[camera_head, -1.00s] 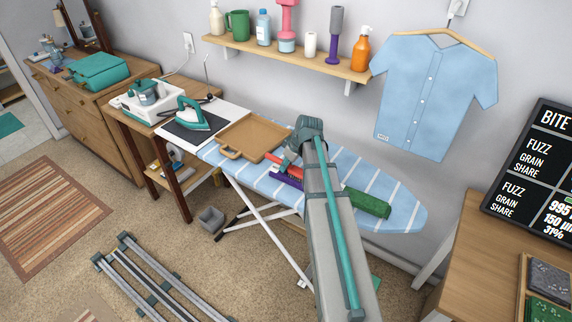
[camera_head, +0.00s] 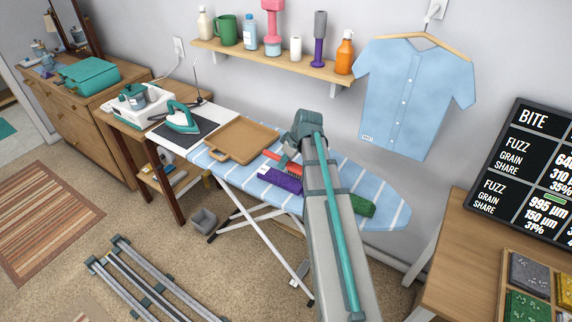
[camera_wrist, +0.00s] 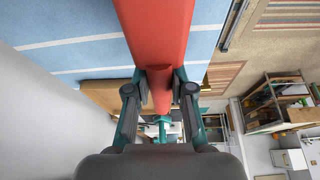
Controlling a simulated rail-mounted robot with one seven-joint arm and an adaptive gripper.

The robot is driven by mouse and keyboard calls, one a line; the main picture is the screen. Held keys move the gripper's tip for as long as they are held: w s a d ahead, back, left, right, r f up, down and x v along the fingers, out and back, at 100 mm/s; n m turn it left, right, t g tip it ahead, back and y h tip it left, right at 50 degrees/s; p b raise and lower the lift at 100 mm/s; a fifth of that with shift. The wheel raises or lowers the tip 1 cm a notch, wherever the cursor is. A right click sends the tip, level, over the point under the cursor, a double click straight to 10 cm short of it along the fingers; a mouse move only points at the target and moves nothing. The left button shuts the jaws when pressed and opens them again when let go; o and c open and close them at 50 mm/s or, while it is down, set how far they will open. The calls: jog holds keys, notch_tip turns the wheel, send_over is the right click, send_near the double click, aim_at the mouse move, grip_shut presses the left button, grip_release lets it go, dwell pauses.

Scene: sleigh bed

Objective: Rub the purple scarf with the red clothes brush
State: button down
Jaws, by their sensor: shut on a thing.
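The purple scarf (camera_head: 279,179) lies folded on the blue striped ironing board (camera_head: 388,200), just in front of the red clothes brush (camera_head: 294,169) in the head view. My gripper (camera_head: 283,161) is shut on the brush's handle, low over the board. In the wrist view, the brush (camera_wrist: 156,28) runs away from between my gripper's fingers (camera_wrist: 160,88). My arm hides part of the board, and the scarf does not show in the wrist view. I cannot tell whether the brush touches the scarf.
A green folded cloth (camera_head: 362,206) lies right of my arm, partly hidden. A brown tray (camera_head: 240,134) lies on the board's left part, near a teal iron (camera_head: 182,118). A shelf with bottles (camera_head: 270,57) and a hanging blue shirt (camera_head: 412,95) are behind.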

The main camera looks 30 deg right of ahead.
jog(key=shift+r+p, duration=0.75)
jog(key=shift+r, duration=0.95)
